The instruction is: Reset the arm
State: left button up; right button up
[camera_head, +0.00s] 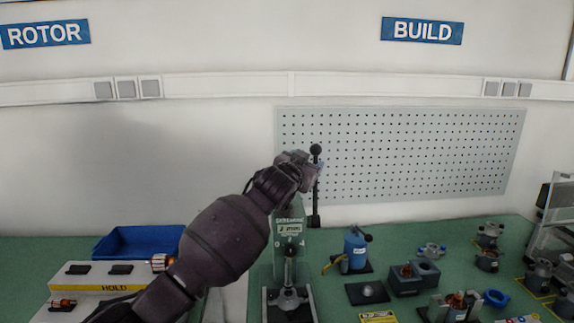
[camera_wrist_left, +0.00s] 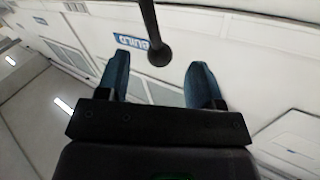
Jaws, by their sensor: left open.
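My left gripper (camera_head: 308,168) is raised above the bench in front of the pegboard, at the top of the green test stand (camera_head: 290,228). A black lever (camera_head: 315,195) with a round knob stands upright right beside the gripper. In the left wrist view the two blue-tipped fingers (camera_wrist_left: 160,76) are apart with nothing gripped. The lever's dark knob (camera_wrist_left: 159,54) shows in the gap between the fingertips, touching neither in that view. I cannot tell how deep it is between them. My left forearm hides part of the bench. My right gripper is not in view.
A blue bin (camera_head: 135,241) and a HOLD tray (camera_head: 100,289) are at the left. A blue hand tool (camera_head: 355,252), grey fixtures (camera_head: 408,284) and several motor parts crowd the right of the green bench. The space before the pegboard (camera_head: 420,150) is clear.

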pick_arm(q)
notch_tip(320, 180, up, 5)
jog(key=s+m+t+h, duration=0.1)
jog(key=s+m+h, duration=0.1)
jog(key=s, duration=0.1)
jog(key=s+a+f+n+y, duration=0.25)
jog(key=s+a+f, duration=0.25)
jog(key=a+f, duration=0.45)
jog(key=s+a+f+n+y+b, duration=0.1)
jog(key=s+a+f+n+y, duration=0.15)
jog(key=s+a+f, duration=0.55)
jog(key=s+a+f+n+y, duration=0.2)
jog(key=s+a+f+n, duration=0.1)
jog(key=a+f, duration=0.9)
jog(key=s+a+f+n+g+y, duration=0.1)
jog(key=s+a+f, duration=0.3)
jog(key=s+f, duration=0.7)
jog(key=s+a+f+n+g+y, duration=0.1)
jog(key=s+a+f+g+y, duration=0.2)
jog(key=s+f, duration=0.8)
jog(key=s+a, duration=0.2)
jog(key=s, duration=0.1)
jog(key=shift+s+n+g+b, duration=0.25)
jog(key=shift+n+g+b, duration=0.05)
jog(key=shift+n+b, duration=0.1)
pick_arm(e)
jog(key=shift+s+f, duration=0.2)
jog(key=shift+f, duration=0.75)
pick_arm(q)
jog(key=shift+a, duration=0.1)
